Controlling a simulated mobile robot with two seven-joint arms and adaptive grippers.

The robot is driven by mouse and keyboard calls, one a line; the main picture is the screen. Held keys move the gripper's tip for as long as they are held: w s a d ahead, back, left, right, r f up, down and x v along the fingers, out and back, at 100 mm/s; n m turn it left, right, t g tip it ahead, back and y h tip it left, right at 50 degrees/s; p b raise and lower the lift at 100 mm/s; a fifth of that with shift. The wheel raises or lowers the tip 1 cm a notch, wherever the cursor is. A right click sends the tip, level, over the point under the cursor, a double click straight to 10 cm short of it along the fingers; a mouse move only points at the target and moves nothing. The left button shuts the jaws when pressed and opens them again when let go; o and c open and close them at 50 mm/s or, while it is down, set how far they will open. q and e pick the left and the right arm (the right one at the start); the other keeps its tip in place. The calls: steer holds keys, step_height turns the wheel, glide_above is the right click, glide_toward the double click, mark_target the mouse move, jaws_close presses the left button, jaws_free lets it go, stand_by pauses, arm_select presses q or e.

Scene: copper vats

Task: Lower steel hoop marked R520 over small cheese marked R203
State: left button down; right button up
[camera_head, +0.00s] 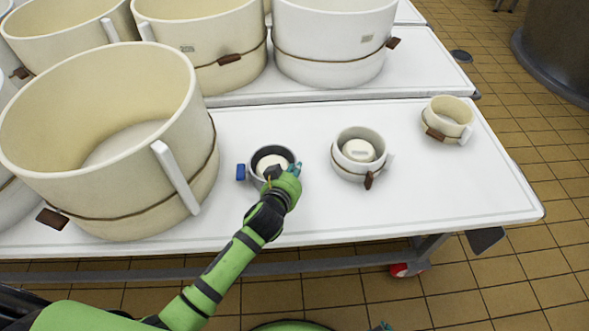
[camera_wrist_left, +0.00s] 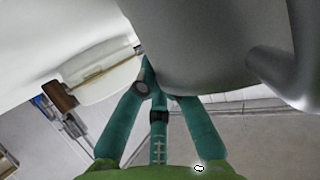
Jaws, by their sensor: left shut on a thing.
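The grey steel hoop (camera_head: 257,182) with a blue tab (camera_head: 241,172) is at the front middle of the white table. A pale small cheese (camera_head: 270,163) shows inside it, with the hoop around it. No R520 or R203 marking is legible. My left gripper (camera_head: 284,178) is shut on the hoop's near right side and hides part of it. In the left wrist view, the teal fingers (camera_wrist_left: 155,82) meet at a large smooth grey surface, the hoop (camera_wrist_left: 205,50). I cannot tell whether the hoop rests fully on the table. Only a teal tip, likely my right gripper (camera_head: 383,327), shows at the bottom edge.
A white mould (camera_head: 343,171) with a cheese inside and a brown tab stands to the right. A smaller cream mould (camera_head: 449,118) is near the table's right end. A large cream vat (camera_head: 95,185) stands close on the left. Several big vats fill the back. The right front table is clear.

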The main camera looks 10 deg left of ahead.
arm_select(q)
steer(key=c, duration=1.3)
jaws_free()
steer(key=shift+f, duration=0.1)
steer(key=shift+r+p, duration=1.35)
steer(key=shift+p, duration=0.05)
step_height(320, 180, up, 4)
steer(key=p, duration=0.4)
steer(key=shift+r, duration=0.2)
arm_select(e)
steer(key=s+r+g, duration=0.1)
steer(key=s+g, duration=0.1)
steer(key=s, duration=0.6)
steer(key=s+d+r+g, duration=0.1)
steer(key=s+g, duration=0.1)
steer(key=s, duration=0.7)
steer(key=shift+r+h, duration=0.3)
steer(key=shift+r, duration=0.05)
